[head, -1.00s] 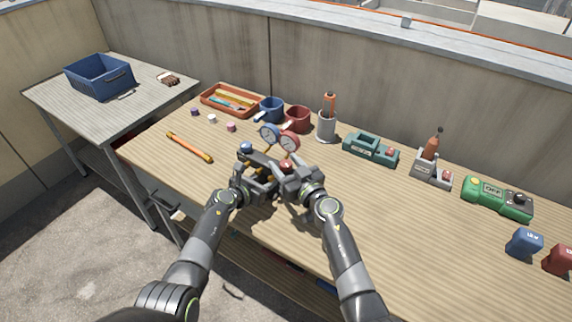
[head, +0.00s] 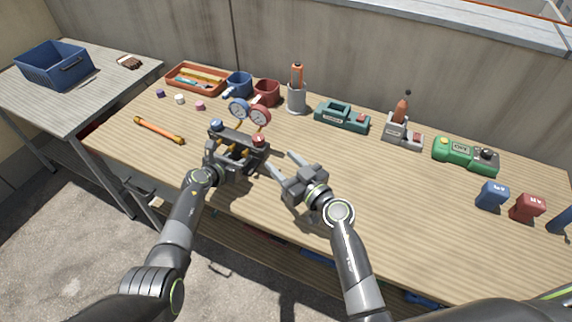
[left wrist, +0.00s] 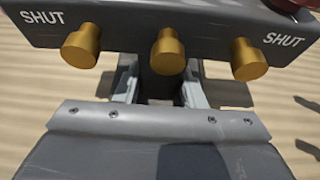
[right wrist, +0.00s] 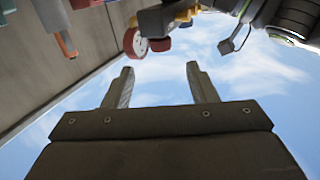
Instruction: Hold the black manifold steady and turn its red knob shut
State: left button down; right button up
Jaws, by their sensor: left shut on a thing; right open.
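The black manifold (head: 238,140) stands near the table's front edge, with a blue knob (head: 216,125) at its left end and the red knob (head: 259,141) at its right end. My left gripper (head: 222,158) is shut on the manifold's near side. In the left wrist view the manifold (left wrist: 120,30) shows brass fittings and a SHUT label near each end; the red knob is only an edge at top right. My right gripper (head: 281,166) is open and empty, right of the red knob and apart from it. Its open fingers show in the right wrist view (right wrist: 160,82). The knob's exact angle is too small to read.
Blue and red gauges (head: 248,113) rise behind the manifold. Mugs (head: 266,93), an orange tray (head: 197,78) and a grey holder (head: 297,97) stand behind. A teal device (head: 342,117) is at back right.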

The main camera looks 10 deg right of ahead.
aim_at(255, 135)
jog(key=shift+s+d, duration=0.1)
jog(key=shift+s, duration=0.2)
jog(key=shift+o, duration=0.2)
jog(key=x, duration=1.4)
jog(key=shift+d, duration=0.1)
jog(key=shift+c, duration=0.4)
jog(key=c, duration=0.9)
jog(key=shift+m+t+h, duration=0.6)
jog(key=shift+m+h, duration=0.2)
jog(key=shift+h, duration=0.3)
jog(key=shift+d, duration=0.1)
